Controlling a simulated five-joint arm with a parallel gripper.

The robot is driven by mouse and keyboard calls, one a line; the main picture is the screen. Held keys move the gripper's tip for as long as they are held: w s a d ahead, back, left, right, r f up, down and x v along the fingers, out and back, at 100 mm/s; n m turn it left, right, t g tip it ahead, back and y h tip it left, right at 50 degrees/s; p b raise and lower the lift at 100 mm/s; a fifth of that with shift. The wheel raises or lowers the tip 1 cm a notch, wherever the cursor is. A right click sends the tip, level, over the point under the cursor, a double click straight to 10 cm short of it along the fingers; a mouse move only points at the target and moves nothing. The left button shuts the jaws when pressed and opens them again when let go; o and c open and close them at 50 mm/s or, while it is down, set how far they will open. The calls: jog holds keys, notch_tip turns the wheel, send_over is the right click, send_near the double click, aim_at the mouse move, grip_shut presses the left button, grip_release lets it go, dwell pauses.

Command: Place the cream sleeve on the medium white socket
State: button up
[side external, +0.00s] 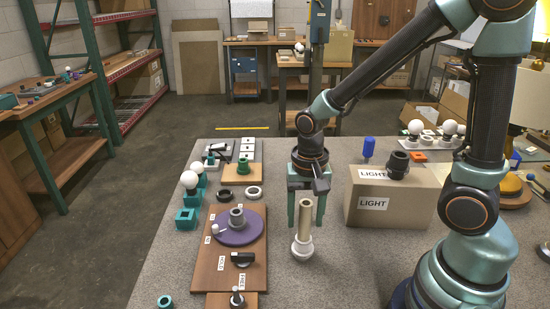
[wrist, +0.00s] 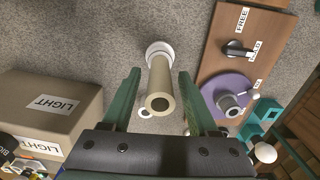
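The cream sleeve (side external: 305,216) is a hollow tube standing upright, its lower end at the medium white socket (side external: 302,250) on the grey table. I cannot tell how deeply the two fit together. In the wrist view the sleeve (wrist: 161,85) shows its dark open top end, with the round white socket (wrist: 159,48) behind its far end. My gripper (side external: 306,222) points down with one finger on either side of the sleeve. The wrist view shows my gripper (wrist: 160,73) open, with gaps between both fingers and the sleeve.
A wooden board (side external: 215,268) with a purple disc (side external: 225,236) and a dark knob (side external: 242,259) lies to the left. A cardboard box marked LIGHT (side external: 395,203) stands to the right. The table just around the socket is clear.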

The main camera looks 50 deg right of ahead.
jog(key=shift+r, duration=0.15)
notch_tip(320, 180, up, 15)
jog(key=s+d+n+t, duration=0.1)
jog(key=d+n+t, duration=0.1)
jog(key=n+t, duration=0.3)
jog(key=n, duration=0.4)
jog(key=shift+d+t, duration=0.3)
jog(key=shift+d, duration=0.1)
jog(key=shift+s, duration=0.1)
dwell(0.9)
